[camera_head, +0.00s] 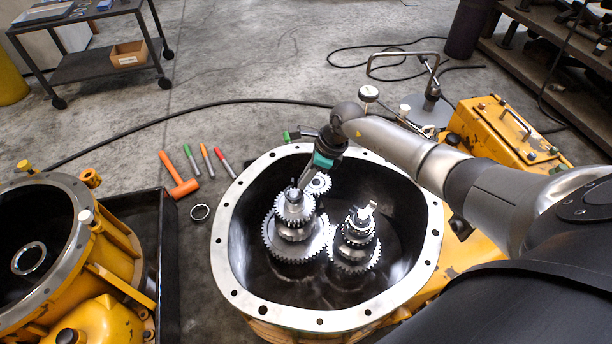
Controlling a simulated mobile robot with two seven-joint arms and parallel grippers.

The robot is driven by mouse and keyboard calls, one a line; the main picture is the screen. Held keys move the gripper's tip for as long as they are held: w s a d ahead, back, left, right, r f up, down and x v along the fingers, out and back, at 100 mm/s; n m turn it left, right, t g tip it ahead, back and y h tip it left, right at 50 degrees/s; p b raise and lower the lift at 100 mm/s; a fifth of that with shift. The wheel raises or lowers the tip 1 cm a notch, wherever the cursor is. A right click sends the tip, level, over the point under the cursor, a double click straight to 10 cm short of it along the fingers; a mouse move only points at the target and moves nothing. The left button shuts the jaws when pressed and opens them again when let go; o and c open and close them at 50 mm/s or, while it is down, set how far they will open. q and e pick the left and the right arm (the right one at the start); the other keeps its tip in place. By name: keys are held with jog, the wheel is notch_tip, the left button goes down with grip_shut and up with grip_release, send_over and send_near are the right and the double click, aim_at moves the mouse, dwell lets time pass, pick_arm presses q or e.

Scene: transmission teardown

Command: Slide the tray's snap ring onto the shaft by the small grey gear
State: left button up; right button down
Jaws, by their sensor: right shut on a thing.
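The open housing (226,260) holds two gear stacks on upright shafts. The left stack has a large grey gear (272,238) below and a smaller gear (293,214) above, around a shaft top (294,194). A small grey gear (319,184) sits just behind it. My right gripper (303,182) reaches down over the left shaft's top and is shut, apparently on the snap ring. The ring is too small and too covered to make out, and I cannot tell whether it is around the shaft. My left gripper is not in view.
A second gear stack (355,245) stands close on the right inside the housing. A dark tray (170,270) and another yellow housing (120,258) stand further left.

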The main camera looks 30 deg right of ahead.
jog(key=shift+f, duration=0.1)
dwell(0.4)
jog(key=shift+f+b, duration=0.6)
jog(key=c, duration=0.8)
grip_release()
jog(key=shift+o, duration=0.2)
jog(key=shift+s, duration=0.1)
jog(key=shift+c, duration=0.3)
jog(key=o, duration=0.4)
jog(key=shift+s+a+f, duration=0.1)
jog(key=shift+a, duration=0.05)
jog(key=shift+o, duration=0.2)
